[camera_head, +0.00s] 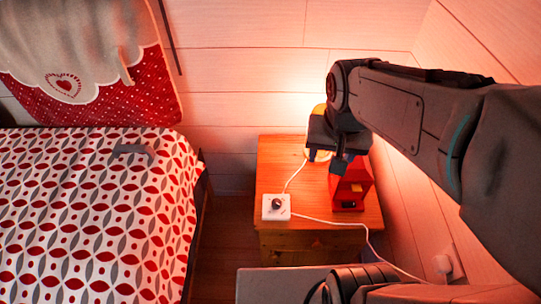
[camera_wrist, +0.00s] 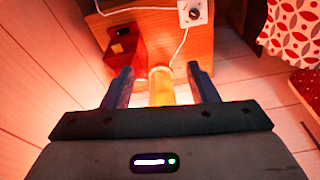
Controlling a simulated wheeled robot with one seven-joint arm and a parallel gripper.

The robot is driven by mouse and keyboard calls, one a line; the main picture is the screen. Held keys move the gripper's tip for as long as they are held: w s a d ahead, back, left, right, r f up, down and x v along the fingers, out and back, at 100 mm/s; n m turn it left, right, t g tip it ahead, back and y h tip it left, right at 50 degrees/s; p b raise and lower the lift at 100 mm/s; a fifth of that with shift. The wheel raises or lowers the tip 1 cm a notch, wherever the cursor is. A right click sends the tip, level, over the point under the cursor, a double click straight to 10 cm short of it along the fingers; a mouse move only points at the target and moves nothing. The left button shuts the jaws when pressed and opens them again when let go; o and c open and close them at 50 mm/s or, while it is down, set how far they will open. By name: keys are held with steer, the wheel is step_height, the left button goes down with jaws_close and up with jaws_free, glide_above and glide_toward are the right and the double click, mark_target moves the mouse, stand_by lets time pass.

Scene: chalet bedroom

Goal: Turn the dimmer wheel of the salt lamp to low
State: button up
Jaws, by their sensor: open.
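The salt lamp (camera_head: 318,110) glows yellow-orange at the back of the wooden nightstand, mostly hidden by my gripper in the head view. The white dimmer box (camera_head: 276,207) with its dark round wheel (camera_head: 277,203) sits at the nightstand's front left, with cords running from it. My gripper (camera_head: 327,164) is open above the back of the nightstand, away from the dimmer. In the wrist view, a glowing yellow cylindrical part (camera_wrist: 162,88) shows between the fingers (camera_wrist: 162,82); I cannot tell whether they touch it. The dimmer wheel (camera_wrist: 194,13) shows at that view's top edge. The wheel's setting is too small to read.
A red box-like object (camera_head: 350,188) stands on the nightstand (camera_head: 280,160), right of the dimmer. A bed (camera_head: 90,220) with a patterned cover is at the left, a grey object (camera_head: 133,151) on it. Plank walls close the back and right. A cord runs to a wall socket (camera_head: 447,266).

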mark_target(277, 203)
steer(key=w+a+f+m+g+b, duration=0.1)
steer(key=w+a+f+m+b, duration=0.2)
steer(key=f, duration=0.4)
steer(key=w+a+f+m+b, duration=0.1)
steer(key=w+a+f+b, duration=0.25)
steer(key=f+b, duration=0.3)
steer(key=w+a+f+m+g+b, duration=0.1)
steer(key=w+a+f+m+b, duration=0.2)
steer(key=f, duration=0.5)
steer(key=shift+n, duration=0.5)
steer(key=f+b, duration=0.1)
steer(key=f, duration=0.3)
steer(key=f+b, duration=0.2)
steer(key=f, duration=0.3)
steer(key=f+b, duration=0.1)
steer(key=f, duration=0.3)
steer(key=shift+a+f+b, duration=0.25)
steer(key=shift+b, duration=0.1)
steer(key=c, duration=1)
